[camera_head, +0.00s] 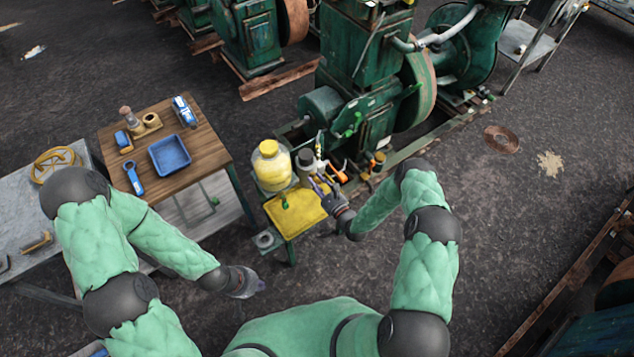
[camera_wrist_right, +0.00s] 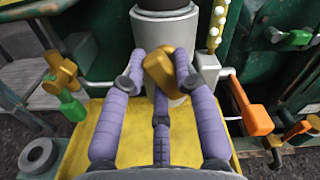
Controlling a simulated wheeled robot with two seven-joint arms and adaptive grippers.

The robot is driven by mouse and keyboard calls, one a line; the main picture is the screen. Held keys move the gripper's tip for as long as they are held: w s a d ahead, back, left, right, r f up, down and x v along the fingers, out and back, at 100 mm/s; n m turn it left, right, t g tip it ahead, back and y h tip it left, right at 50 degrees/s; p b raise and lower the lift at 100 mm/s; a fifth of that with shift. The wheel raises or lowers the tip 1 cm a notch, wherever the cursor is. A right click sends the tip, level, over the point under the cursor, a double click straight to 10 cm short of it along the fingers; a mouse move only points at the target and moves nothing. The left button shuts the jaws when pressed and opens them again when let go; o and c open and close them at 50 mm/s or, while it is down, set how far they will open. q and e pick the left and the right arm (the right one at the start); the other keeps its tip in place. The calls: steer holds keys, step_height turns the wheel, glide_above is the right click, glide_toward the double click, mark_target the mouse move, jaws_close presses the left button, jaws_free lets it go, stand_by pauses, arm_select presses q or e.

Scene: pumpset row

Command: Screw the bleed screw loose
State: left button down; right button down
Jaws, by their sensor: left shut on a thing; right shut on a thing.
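The bleed screw (camera_wrist_right: 158,67), a brass-coloured block-like head, shows in the right wrist view in front of a pale grey cylinder (camera_wrist_right: 165,28). My right gripper (camera_wrist_right: 165,75) has its purple fingers closed around this head. In the head view my right gripper (camera_head: 321,187) is at the pump set, above the yellow tray's right side; the screw is too small to make out there. My left gripper (camera_head: 255,286) is low, left of the tray and away from the pump. It is shut, but what it holds cannot be made out.
An orange lever (camera_wrist_right: 251,108) is right of my right fingers, and a brass tap with a green handle (camera_wrist_right: 72,107) is left. A wooden table (camera_head: 205,143) with tools stands left.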

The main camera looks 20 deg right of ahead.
steer(key=n, duration=0.6)
steer(key=shift+d+f, duration=0.1)
steer(key=shift+f, duration=0.1)
steer(key=n, duration=0.6)
steer(key=shift+f, duration=0.15)
stand_by(0.4)
steer(key=c, duration=0.9)
jaws_free()
steer(key=shift+c, duration=0.2)
steer(key=shift+d, duration=0.1)
steer(key=v, duration=1.2)
